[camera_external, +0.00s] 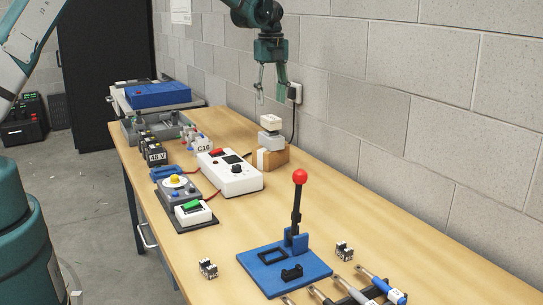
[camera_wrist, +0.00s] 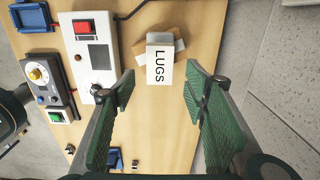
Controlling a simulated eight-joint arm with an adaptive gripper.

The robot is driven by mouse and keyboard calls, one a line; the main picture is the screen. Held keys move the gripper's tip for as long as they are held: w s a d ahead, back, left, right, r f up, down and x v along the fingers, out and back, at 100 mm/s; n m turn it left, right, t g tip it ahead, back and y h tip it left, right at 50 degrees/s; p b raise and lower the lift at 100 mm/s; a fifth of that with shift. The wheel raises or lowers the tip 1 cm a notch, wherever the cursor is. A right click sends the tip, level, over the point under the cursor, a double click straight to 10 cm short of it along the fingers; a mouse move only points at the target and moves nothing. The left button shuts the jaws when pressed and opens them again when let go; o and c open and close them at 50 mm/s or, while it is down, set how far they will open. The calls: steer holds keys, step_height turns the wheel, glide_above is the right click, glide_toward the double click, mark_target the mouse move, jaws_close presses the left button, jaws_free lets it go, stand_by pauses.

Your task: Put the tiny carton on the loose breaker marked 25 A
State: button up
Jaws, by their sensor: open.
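A small white carton (camera_external: 271,120) sits on top of a grey block (camera_external: 270,141) on a brown box (camera_external: 276,158). In the wrist view a face marked LUGS (camera_wrist: 159,66) shows on it, between my fingers and farther off. My gripper (camera_external: 271,88) is open and empty, pointing down above the carton and apart from it. In the wrist view its green fingers (camera_wrist: 160,85) are wide apart. Two small black-and-white breakers lie loose on the table, one left of the blue lever base (camera_external: 208,268) and one right of it (camera_external: 344,250). Their markings are too small to read.
A blue base with a red-knobbed lever (camera_external: 299,177) stands upright at the front. A white meter box (camera_external: 230,172) is left of the stack. Tools on a rack (camera_external: 368,283) lie front right. The block wall runs close behind. The table between stack and lever is clear.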

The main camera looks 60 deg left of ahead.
steer(key=shift+r, duration=2.1)
steer(key=s+d+r+n+t, duration=0.2)
steer(key=s+d+r+n, duration=0.2)
steer(key=s+d+r, duration=0.6)
steer(key=s+d+r+n+t, duration=0.1)
steer(key=s+d+r+n, duration=0.4)
steer(key=s+d+r, duration=0.5)
steer(key=s+d+f+n+t, duration=0.1)
steer(key=s+d+f+n, duration=0.1)
steer(key=s+d, duration=0.3)
steer(key=s+d+f+n+t, duration=0.1)
steer(key=s+d+f+n, duration=0.2)
steer(key=s, duration=1.1)
steer(key=s+d+f+n+t, duration=0.2)
steer(key=s+d+f+n, duration=0.1)
steer(key=s+d, duration=0.5)
steer(key=shift+s+f+n, duration=0.2)
steer(key=shift+s+n, duration=0.3)
steer(key=shift+s, duration=0.15)
